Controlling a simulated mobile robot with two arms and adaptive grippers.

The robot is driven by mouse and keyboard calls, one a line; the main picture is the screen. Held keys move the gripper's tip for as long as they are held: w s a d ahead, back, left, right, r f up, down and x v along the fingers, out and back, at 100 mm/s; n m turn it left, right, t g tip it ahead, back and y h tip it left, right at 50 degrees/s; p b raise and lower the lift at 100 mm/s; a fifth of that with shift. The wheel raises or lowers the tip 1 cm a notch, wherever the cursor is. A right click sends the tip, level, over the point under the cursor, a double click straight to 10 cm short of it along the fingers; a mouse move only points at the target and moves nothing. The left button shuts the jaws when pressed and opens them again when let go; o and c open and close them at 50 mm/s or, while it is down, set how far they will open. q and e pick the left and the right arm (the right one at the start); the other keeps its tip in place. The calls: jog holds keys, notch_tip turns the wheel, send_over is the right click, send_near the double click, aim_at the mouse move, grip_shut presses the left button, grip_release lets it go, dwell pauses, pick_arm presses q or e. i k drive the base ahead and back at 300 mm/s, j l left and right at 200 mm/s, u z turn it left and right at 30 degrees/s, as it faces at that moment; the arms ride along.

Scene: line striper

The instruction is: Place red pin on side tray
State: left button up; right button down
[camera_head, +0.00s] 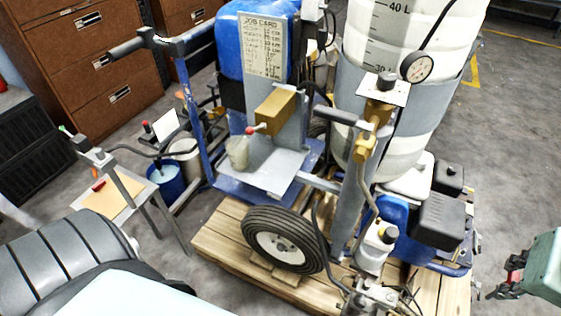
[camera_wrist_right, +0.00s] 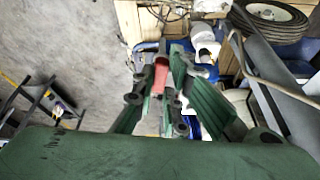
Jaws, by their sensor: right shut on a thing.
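My right gripper (camera_head: 508,287) is at the far right edge of the head view, right of the machine and well apart from it. In the right wrist view its fingers (camera_wrist_right: 163,105) are shut around a red cylindrical piece, which looks like the red pin (camera_wrist_right: 160,80). The fingers hide part of it. A small tray-like stand (camera_head: 128,193) with a tan mat stands at the left, and a small red item (camera_head: 98,186) lies on it. A grey shelf (camera_head: 262,172) on the machine carries a pale cup. I cannot tell which is the side tray. My left gripper is not in view.
The striper machine, with a blue tank (camera_head: 228,45), white drum (camera_head: 375,110) and black wheel (camera_head: 284,240), stands on a wooden pallet (camera_head: 225,255). A brown cabinet (camera_head: 75,65) stands behind left. A blue bucket (camera_head: 167,180) is near the stand.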

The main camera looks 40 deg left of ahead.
aim_at(255, 146)
jog(key=j+z, duration=0.1)
jog(key=z, duration=0.35)
jog(key=j+z, duration=0.1)
jog(key=z, duration=0.3)
jog(key=k+z, duration=0.1)
jog(key=z, duration=0.35)
jog(key=j+z, duration=0.1)
jog(key=z, duration=0.35)
jog(key=k+j+z, duration=0.1)
jog(key=z, duration=0.2)
jog(key=k+z, duration=0.25)
jog(key=k+u, duration=0.15)
jog(key=u, duration=0.2)
jog(key=k+u, duration=0.15)
jog(key=u, duration=0.2)
jog(key=k+j+u, duration=0.15)
jog(key=u, duration=0.6)
jog(key=k+j+u, duration=0.1)
jog(key=u, duration=0.7)
jog(key=j+u, duration=0.1)
jog(key=u, duration=0.35)
jog(key=j+u, duration=0.1)
jog(key=u, duration=0.3)
